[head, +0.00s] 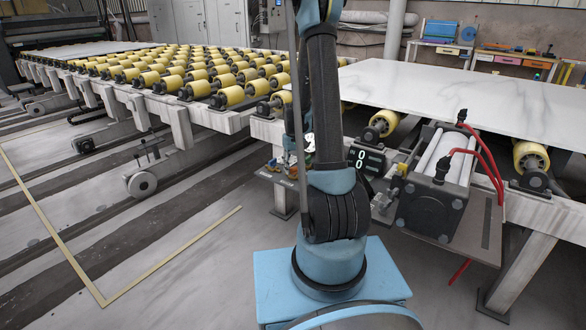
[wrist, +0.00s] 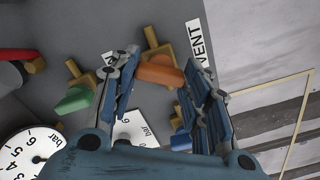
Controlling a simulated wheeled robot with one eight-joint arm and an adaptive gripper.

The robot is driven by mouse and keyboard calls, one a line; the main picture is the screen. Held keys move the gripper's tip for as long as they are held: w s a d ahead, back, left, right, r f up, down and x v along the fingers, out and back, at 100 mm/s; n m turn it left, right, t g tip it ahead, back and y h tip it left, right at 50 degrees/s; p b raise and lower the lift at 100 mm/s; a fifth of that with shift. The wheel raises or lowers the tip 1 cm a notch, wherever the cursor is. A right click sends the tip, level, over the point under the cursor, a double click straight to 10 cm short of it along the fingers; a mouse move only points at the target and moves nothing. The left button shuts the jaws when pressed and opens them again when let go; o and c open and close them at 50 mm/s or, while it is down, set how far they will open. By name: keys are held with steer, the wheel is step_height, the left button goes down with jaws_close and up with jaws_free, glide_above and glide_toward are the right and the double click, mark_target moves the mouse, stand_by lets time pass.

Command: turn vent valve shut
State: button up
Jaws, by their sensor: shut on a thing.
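In the wrist view, the vent valve has an orange handle (wrist: 162,71) on a brass body, beside a white label reading VENT (wrist: 199,46). My gripper (wrist: 160,76) has its two blue-grey jointed fingers on either side of the orange handle and is shut on it. The handle lies across the gap between the fingers. In the head view my arm covers most of the small valve panel (head: 277,177), and the orange handle cannot be made out there.
A green-handled valve (wrist: 75,101) sits left of my fingers, and a blue handle (wrist: 181,141) sits below. A pressure gauge (wrist: 28,152) is at lower left. In the head view, a pump-like unit (head: 428,205) with red hoses and a large pale slab (head: 450,95) are at right.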

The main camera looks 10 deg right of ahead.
steer(key=n, duration=0.6)
steer(key=shift+n, duration=0.4)
stand_by(0.4)
steer(key=o, duration=1.1)
steer(key=shift+c, duration=0.2)
steer(key=shift+r, duration=0.1)
step_height(320, 180, up, 12)
